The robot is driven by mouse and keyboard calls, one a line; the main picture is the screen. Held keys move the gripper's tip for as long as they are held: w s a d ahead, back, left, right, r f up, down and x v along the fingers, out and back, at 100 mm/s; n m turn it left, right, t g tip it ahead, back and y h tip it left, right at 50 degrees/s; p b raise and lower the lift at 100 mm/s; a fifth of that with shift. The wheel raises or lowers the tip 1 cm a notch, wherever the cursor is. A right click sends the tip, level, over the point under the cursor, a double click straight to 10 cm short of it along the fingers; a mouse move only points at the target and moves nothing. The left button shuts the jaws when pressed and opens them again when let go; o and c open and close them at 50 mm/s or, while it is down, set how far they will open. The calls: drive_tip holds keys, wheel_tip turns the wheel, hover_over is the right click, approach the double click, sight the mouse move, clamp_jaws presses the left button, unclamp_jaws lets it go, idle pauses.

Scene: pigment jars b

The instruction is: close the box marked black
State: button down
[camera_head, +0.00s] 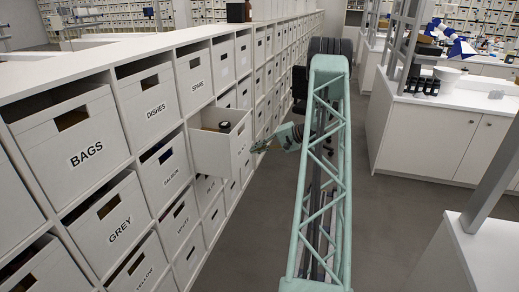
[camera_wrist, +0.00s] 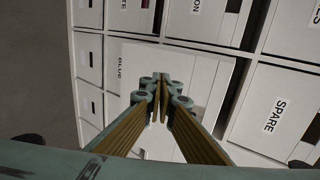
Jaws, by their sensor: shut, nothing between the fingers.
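One white box (camera_head: 212,152) stands pulled out of the shelf wall, with a dark round-topped thing and something brown inside. Its label is too small to read, so I cannot confirm that it says black. My gripper (camera_head: 260,146) is just right of this box's front, pointing at it. I cannot tell whether it touches. In the wrist view my gripper (camera_wrist: 160,82) has its fingers together and empty, in front of the pulled-out box's pale front (camera_wrist: 188,68). The gripper hides part of that front.
Neighbouring boxes marked SPARE (camera_head: 194,75), DISHES (camera_head: 155,98) and SALMON (camera_head: 168,166) sit in their compartments. A box marked BLUE (camera_wrist: 120,68) shows in the wrist view. A white counter (camera_head: 440,135) stands to the right.

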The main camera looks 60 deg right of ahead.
approach(234, 153)
drive_tip(key=x, duration=0.2)
drive_tip(key=f+x, duration=0.1)
drive_tip(key=x, duration=0.2)
drive_tip(key=shift+s+d+r, duration=0.1)
drive_tip(key=shift+s+d, duration=0.05)
drive_tip(key=shift+s, duration=0.1)
drive_tip(key=shift+w, duration=0.8)
drive_tip(key=shift+w, duration=0.1)
drive_tip(key=w+a+b, duration=0.2)
drive_tip(key=w+b, duration=0.1)
drive_tip(key=w, duration=0.4)
drive_tip(key=w+a+b, duration=0.2)
drive_tip(key=w+b, duration=0.1)
drive_tip(key=w, duration=0.5)
drive_tip(key=w+a+b, duration=0.2)
drive_tip(key=w+b, duration=0.2)
drive_tip(key=w, duration=0.3)
drive_tip(key=shift+w, duration=0.35)
drive_tip(key=shift+w+a, duration=0.15)
drive_tip(key=shift+w, duration=0.55)
drive_tip(key=shift+s+b, duration=0.1)
drive_tip(key=shift+b, duration=0.25)
